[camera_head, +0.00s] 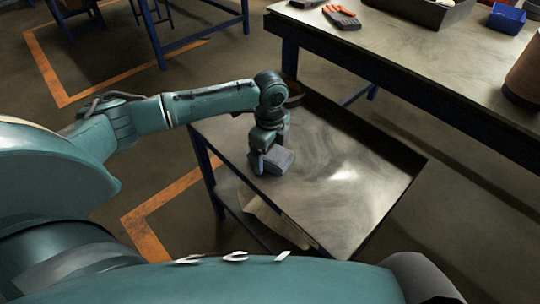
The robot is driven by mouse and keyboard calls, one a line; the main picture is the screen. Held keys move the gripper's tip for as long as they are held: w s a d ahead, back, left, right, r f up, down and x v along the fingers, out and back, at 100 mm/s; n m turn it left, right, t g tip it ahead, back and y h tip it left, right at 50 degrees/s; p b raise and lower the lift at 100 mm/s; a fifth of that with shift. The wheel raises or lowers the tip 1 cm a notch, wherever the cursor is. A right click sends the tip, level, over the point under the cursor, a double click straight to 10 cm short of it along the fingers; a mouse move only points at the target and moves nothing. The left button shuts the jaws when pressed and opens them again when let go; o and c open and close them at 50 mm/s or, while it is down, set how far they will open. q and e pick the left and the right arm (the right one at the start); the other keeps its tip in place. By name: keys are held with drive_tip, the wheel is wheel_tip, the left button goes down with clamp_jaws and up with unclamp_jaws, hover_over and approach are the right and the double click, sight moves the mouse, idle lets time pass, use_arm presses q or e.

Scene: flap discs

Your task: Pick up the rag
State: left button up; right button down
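A grey-blue folded piece, which looks like the rag (282,160), lies on the top of a low metal cart (340,185) near its left edge. My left gripper (264,160) points down right at the rag, with one finger on its left side. The other finger is hidden or blends with the rag, so I cannot tell whether the gripper is closed on it. The rag appears to rest at the level of the cart top. My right gripper is not in view.
A long workbench (430,75) stands behind the cart. On it are a dark tray (425,12), a blue bin (506,18), a brown cylinder (524,75) and a grey item with red on it (341,18). The cart's right half is bare. A lower shelf holds cardboard (262,215).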

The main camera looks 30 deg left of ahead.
use_arm(q)
drive_tip(key=c, duration=1)
wheel_tip(320, 180, up, 10)
drive_tip(key=shift+r+p, duration=0.1)
drive_tip(key=shift+p, duration=0.9)
drive_tip(key=o, duration=0.4)
drive_tip(key=c, duration=0.3)
